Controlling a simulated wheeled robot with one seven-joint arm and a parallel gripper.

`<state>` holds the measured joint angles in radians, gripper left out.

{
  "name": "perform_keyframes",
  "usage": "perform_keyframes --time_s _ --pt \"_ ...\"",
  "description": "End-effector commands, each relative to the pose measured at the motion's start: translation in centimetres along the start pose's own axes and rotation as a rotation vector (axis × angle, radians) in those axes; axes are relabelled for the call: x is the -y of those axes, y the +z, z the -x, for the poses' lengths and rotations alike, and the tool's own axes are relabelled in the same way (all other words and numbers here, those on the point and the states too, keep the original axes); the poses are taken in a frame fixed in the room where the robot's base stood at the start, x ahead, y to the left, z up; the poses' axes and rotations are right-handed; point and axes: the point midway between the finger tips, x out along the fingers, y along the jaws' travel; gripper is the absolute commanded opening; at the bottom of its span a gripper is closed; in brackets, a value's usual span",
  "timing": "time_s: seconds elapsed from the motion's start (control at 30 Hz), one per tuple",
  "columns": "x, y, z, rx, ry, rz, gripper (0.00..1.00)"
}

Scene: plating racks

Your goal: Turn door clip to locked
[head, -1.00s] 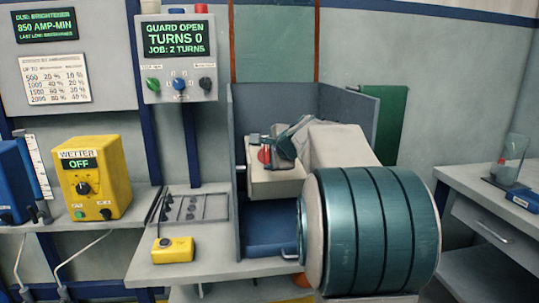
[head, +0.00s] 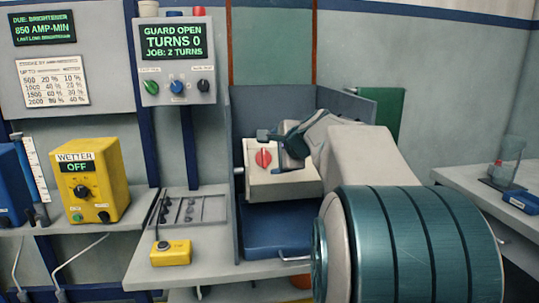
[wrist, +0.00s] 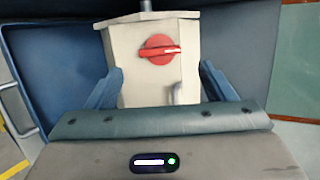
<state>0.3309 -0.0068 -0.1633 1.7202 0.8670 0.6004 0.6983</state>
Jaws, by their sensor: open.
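A red round knob with a raised bar, which looks like the door clip (head: 263,158), sits on the face of a pale box (head: 285,184) in the grey-walled bay. In the wrist view the clip (wrist: 160,49) shows with its bar lying across; in the head view the bar looks near upright. My gripper (head: 280,139) is at the upper right of the box in the head view. In the wrist view my gripper (wrist: 162,72) has its two blue fingers spread, one on each side of the box's outline. Nothing is between them that I can tell is touched.
A grey display box (head: 174,50) reads "GUARD OPEN, TURNS 0, JOB: 2 TURNS". Grey walls enclose the bay, with a blue tray (head: 277,232) below the box. A yellow pendant (head: 171,252) lies on the bench. A yellow wetter unit (head: 90,180) stands left.

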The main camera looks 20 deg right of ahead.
Motion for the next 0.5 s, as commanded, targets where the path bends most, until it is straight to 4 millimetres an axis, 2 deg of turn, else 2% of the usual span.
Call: perform_keyframes --time_s 0.03,0.2,0.33,0.5 --pt "0.2 0.0 1.4 -0.001 -0.003 0.0 0.76" --pt "0.2 0.0 4.8 -0.001 -0.003 0.0 0.76" --pt "0.1 -0.1 6.7 -0.001 -0.001 0.0 0.76" --pt "0.0 -0.1 7.8 -0.001 0.0 -0.001 0.76"
